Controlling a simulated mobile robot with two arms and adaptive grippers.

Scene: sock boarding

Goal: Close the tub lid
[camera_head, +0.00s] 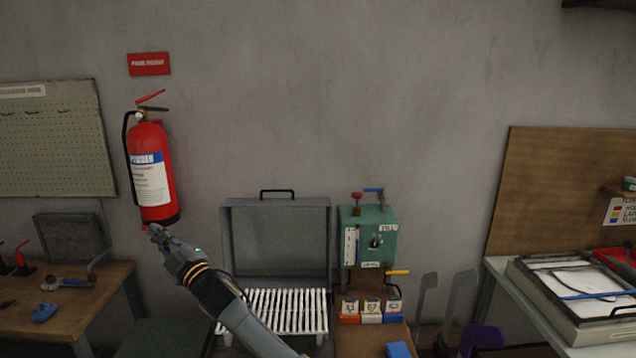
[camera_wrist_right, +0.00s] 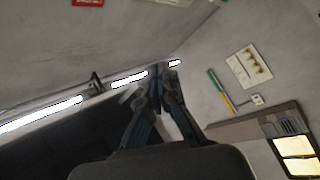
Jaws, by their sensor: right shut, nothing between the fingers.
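The grey tub lid (camera_head: 282,238) stands upright and open against the wall in the head view, with a black handle (camera_head: 277,192) on its top edge. Below it, a row of white slats (camera_head: 295,312) shows in the tub's opening; my right forearm covers its left part. My right gripper (camera_head: 156,232) is shut and empty, to the left of the lid and clear of it. In the right wrist view its fingers (camera_wrist_right: 160,75) are together, beside a dark panel (camera_wrist_right: 55,140) that seems to be the lid. My left gripper is out of view.
A red fire extinguisher (camera_head: 152,170) hangs on the wall just above my right gripper. A green control box (camera_head: 370,238) stands right of the lid, above several small coloured boxes (camera_head: 371,312). A wooden workbench (camera_head: 95,300) is at the left.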

